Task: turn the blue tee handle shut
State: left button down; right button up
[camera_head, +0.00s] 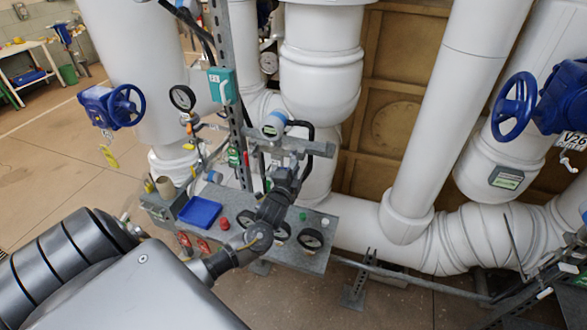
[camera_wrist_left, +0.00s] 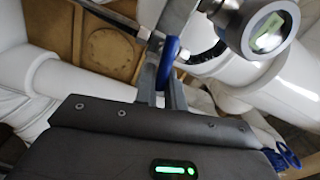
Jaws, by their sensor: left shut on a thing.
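The blue tee handle (camera_wrist_left: 170,58) shows in the left wrist view as a rounded blue bar between the fingers of my left gripper (camera_wrist_left: 164,76). The gripper is shut on it. In the head view my left gripper (camera_head: 283,172) reaches to the pipework above the grey panel, and it hides the handle there. A round gauge with a blue body (camera_head: 273,125) is close beside the gripper; its round face (camera_wrist_left: 267,28) is large at the upper right of the wrist view. My right gripper is in neither view.
A grey panel (camera_head: 335,228) with dial gauges and a blue tray (camera_head: 200,211) lies below the gripper. Blue handwheels (camera_head: 128,106) (camera_head: 513,107) stand left and right. Thick white pipes (camera_head: 453,110) crowd the back and right. Open floor (camera_head: 50,165) is at the left.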

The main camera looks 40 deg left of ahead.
pick_arm(q)
jog(key=shift+f+m, duration=0.25)
jog(key=shift+m, duration=0.85)
jog(key=c, duration=1.5)
grip_release()
jog(key=shift+b+v, duration=1.7)
jog(key=shift+v, duration=3.7)
